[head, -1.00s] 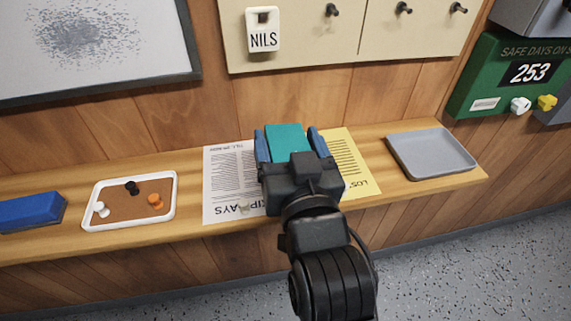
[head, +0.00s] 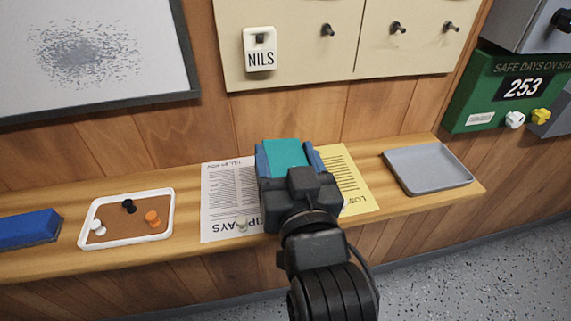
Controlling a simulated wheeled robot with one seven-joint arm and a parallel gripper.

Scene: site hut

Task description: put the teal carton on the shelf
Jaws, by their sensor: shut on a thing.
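The teal carton (head: 284,152) is held between the blue fingers of my gripper (head: 285,157), in the middle of the head view. My gripper is shut on it, and my gripper body hides the carton's near part. The carton is over the wooden shelf (head: 400,203), in front of the papers there. I cannot tell whether its underside touches the shelf or is a little above it.
On the shelf lie a white paper (head: 228,190), a yellow paper (head: 350,180), a grey tray (head: 428,169) at right, a cork tray with pins (head: 128,218) and a blue block (head: 30,229) at left. A key board (head: 300,60) hangs above. Bare shelf shows between cork tray and white paper.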

